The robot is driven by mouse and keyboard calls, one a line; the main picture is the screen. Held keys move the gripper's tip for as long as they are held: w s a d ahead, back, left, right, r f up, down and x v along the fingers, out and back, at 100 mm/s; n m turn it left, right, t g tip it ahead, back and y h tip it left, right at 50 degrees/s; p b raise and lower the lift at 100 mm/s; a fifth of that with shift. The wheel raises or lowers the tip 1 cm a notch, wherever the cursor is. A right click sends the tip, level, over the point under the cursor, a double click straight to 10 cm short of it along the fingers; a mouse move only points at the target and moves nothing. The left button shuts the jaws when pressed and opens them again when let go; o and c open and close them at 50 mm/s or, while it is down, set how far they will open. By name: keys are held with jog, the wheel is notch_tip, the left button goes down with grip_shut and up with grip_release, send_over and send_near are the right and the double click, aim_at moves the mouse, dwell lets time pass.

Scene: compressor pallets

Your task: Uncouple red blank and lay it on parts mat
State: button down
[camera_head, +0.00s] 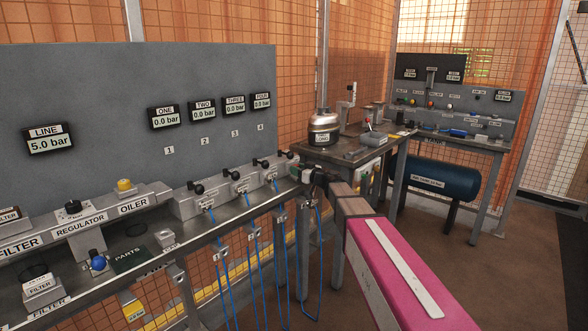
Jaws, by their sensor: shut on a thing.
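My gripper (299,172) is at the right end of the outlet row, close to the valve block of outlet four (272,166). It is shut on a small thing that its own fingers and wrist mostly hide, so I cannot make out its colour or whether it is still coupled. No red blank shows clearly there. The parts mat (130,259) is a dark green patch labelled PARTS on the bench at the lower left. Its visible surface looks bare.
The grey bench carries a filter, a regulator (78,219) and an oiler (126,192). Blue hoses (228,268) hang from the outlets over the front edge. A metal vessel (323,128) stands on the corner table (352,152). A blue tank (434,179) sits under the far bench.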

jog(key=shift+v, duration=2.6)
